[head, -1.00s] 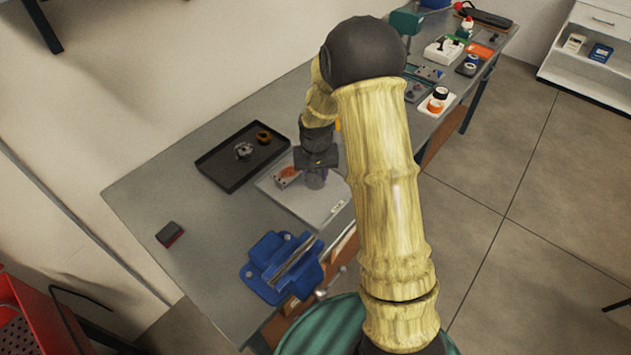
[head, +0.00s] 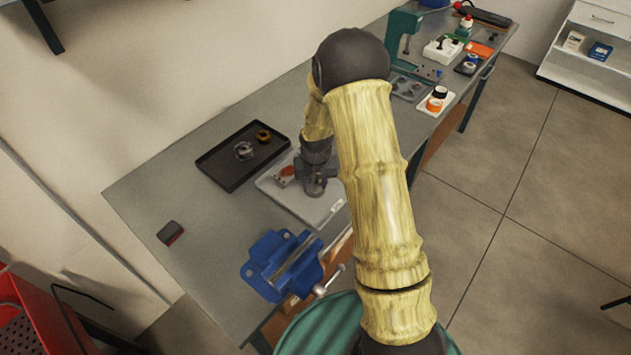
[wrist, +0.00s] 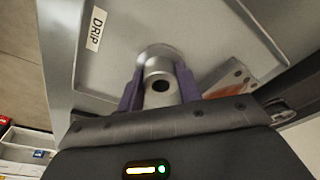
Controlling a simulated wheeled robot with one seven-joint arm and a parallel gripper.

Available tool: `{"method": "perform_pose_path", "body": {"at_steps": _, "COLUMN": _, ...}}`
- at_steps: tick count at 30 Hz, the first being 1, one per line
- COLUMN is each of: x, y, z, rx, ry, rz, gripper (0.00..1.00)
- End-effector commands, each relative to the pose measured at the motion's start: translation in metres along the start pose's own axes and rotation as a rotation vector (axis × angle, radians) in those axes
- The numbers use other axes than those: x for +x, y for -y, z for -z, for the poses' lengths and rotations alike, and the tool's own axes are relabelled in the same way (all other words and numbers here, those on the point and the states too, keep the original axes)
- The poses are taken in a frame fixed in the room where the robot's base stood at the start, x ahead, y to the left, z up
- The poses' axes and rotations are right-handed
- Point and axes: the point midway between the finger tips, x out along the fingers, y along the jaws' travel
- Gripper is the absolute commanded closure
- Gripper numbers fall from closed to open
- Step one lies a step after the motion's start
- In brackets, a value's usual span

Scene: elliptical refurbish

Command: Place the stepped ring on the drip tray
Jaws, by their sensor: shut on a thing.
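The drip tray (head: 317,209) is a light grey, shallow tray on the bench; its DRIP label (wrist: 96,29) shows in the wrist view. My gripper (wrist: 160,82) points down over the tray, its purple fingers shut on the silver stepped ring (wrist: 159,54). The ring is a round metal piece with a wider end and a narrower part with a dark hole. It is upright over the tray floor, at or very near it; I cannot tell if it touches. In the head view my gripper (head: 316,184) partly hides it.
A metal block with an orange patch (wrist: 228,80) lies on the tray beside my gripper. A black tray (head: 228,180) with a silver and a brass ring stands to the left. A blue vise (head: 282,265) is at the bench's front, and a dark block (head: 170,232) lies farther left.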

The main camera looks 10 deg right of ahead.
Motion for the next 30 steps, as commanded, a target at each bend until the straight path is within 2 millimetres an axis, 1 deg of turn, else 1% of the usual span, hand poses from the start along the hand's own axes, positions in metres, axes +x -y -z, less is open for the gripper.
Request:
{"method": "perform_pose_path", "body": {"at_steps": 2, "x": 0.003, "y": 0.000, "z": 0.000, "rx": -0.001, "ry": 0.000, "rz": 0.000, "gripper": 1.00}}
{"method": "perform_pose_path", "body": {"at_steps": 3, "x": 0.002, "y": 0.001, "z": 0.000, "rx": -0.001, "ry": 0.000, "rz": 0.000, "gripper": 0.57}}
{"method": "perform_pose_path", "body": {"at_steps": 5, "x": 0.002, "y": 0.001, "z": -0.001, "rx": -0.001, "ry": 0.000, "rz": 0.000, "gripper": 0.45}}
{"method": "perform_pose_path", "body": {"at_steps": 6, "x": 0.002, "y": 0.001, "z": -0.001, "rx": -0.002, "ry": 0.001, "rz": 0.000, "gripper": 0.43}}
{"method": "perform_pose_path", "body": {"at_steps": 14, "x": 0.001, "y": 0.001, "z": -0.001, "rx": -0.003, "ry": 0.001, "rz": 0.000, "gripper": 0.43}}
{"method": "perform_pose_path", "body": {"at_steps": 19, "x": -0.007, "y": 0.001, "z": 0.000, "rx": -0.002, "ry": -0.001, "rz": 0.001, "gripper": 0.43}}
{"method": "perform_pose_path", "body": {"at_steps": 23, "x": -0.022, "y": 0.002, "z": 0.001, "rx": -0.003, "ry": -0.003, "rz": 0.001, "gripper": 0.43}}
{"method": "perform_pose_path", "body": {"at_steps": 30, "x": -0.063, "y": 0.001, "z": 0.000, "rx": -0.003, "ry": -0.004, "rz": 0.001, "gripper": 0.43}}
